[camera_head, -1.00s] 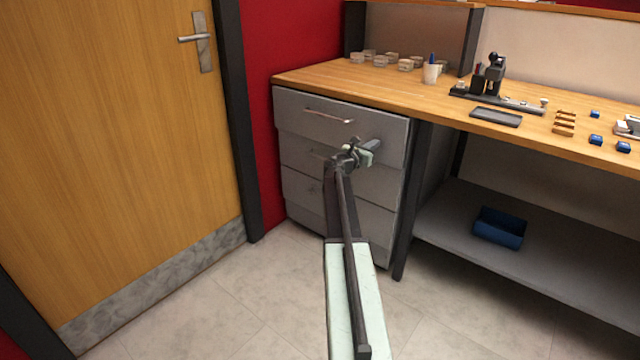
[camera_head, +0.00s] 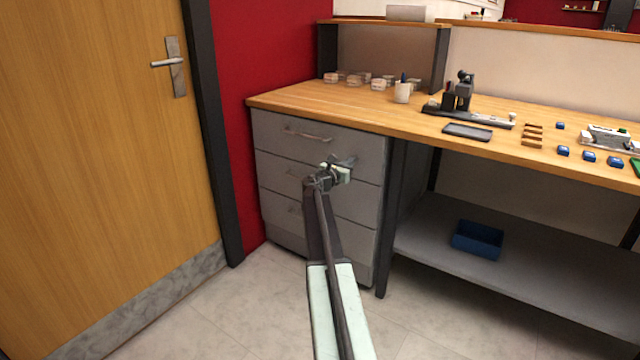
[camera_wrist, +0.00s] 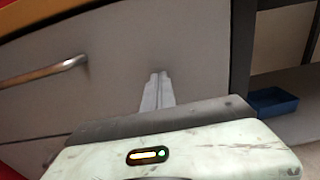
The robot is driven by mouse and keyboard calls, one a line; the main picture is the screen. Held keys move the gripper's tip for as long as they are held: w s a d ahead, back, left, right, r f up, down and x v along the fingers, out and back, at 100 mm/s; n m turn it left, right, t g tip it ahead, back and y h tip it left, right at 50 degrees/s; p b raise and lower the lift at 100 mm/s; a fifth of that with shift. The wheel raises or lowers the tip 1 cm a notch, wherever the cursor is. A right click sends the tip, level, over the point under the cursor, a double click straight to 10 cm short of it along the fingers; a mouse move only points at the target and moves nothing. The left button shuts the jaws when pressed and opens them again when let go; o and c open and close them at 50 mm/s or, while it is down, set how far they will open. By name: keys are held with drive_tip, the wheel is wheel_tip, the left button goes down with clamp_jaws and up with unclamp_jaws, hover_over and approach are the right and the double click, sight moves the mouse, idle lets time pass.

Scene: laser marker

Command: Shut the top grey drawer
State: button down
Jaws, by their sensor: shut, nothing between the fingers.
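The top grey drawer (camera_head: 355,147) is the upper front of the grey cabinet under the left end of the bench. Its front now looks about flush with the drawers below; a small gap is hard to tell. Its metal handle (camera_head: 307,134) is left of my gripper (camera_head: 347,163). In the wrist view the drawer front (camera_wrist: 115,45) fills much of the picture, with the handle (camera_wrist: 45,72) at left. My gripper's fingers (camera_wrist: 158,88) are shut and empty, pointing at the right part of that front. They are at or very close to it; contact cannot be told.
The wooden bench top (camera_head: 290,99) overhangs the cabinet. A dark bench leg (camera_head: 390,220) stands right of it, then a low shelf with a blue bin (camera_head: 478,240). A wooden door (camera_head: 90,150) is at left. Tiled floor in front is free.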

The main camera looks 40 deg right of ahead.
drive_tip(key=v, duration=1.3)
drive_tip(key=shift+s, duration=0.25)
drive_tip(key=shift+a, duration=0.1)
